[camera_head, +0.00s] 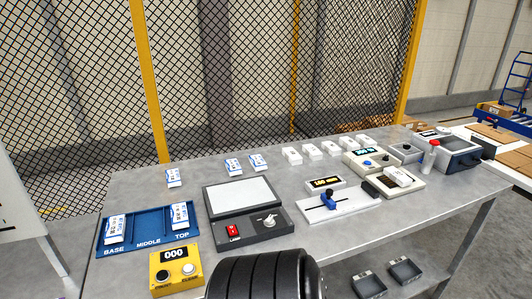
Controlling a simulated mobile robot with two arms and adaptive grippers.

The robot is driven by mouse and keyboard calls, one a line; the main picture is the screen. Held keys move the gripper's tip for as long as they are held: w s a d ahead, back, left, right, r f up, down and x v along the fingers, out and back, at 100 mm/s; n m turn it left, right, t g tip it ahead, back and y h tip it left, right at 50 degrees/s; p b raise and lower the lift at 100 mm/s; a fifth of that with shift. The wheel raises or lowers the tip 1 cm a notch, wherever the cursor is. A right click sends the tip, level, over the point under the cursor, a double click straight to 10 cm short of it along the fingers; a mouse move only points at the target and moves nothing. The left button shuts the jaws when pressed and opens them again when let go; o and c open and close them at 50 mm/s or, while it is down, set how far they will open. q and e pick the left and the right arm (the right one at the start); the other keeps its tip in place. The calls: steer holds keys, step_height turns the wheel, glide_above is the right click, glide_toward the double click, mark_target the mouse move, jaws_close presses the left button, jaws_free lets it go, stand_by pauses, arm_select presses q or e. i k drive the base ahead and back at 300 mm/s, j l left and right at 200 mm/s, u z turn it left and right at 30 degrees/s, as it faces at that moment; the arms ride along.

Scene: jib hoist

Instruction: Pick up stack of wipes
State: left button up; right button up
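Small blue-and-white packs look like the wipes, though their print is too small to read. One pack (115,229) stands at the BASE end of a blue tray (148,221) and another pack (180,216) at its TOP end. The MIDDLE place between them is bare. Behind the tray a loose pack (173,177) is on the grey table, and two more packs (233,166) (258,162) are farther right. I cannot make out a stack of packs. Neither of my grippers is in view.
A yellow counter box (175,268) reading 000 is in front of the tray. A dark device with a pale panel (240,195) is right of it. Several white packs (311,151), a slide fixture (336,203) and other devices fill the table's right side. Wire fence (225,75) stands behind.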

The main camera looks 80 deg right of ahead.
mark_target(398, 177)
steer(key=k+l+z, duration=0.15)
steer(key=z, duration=3.5)
steer(key=l, duration=0.2)
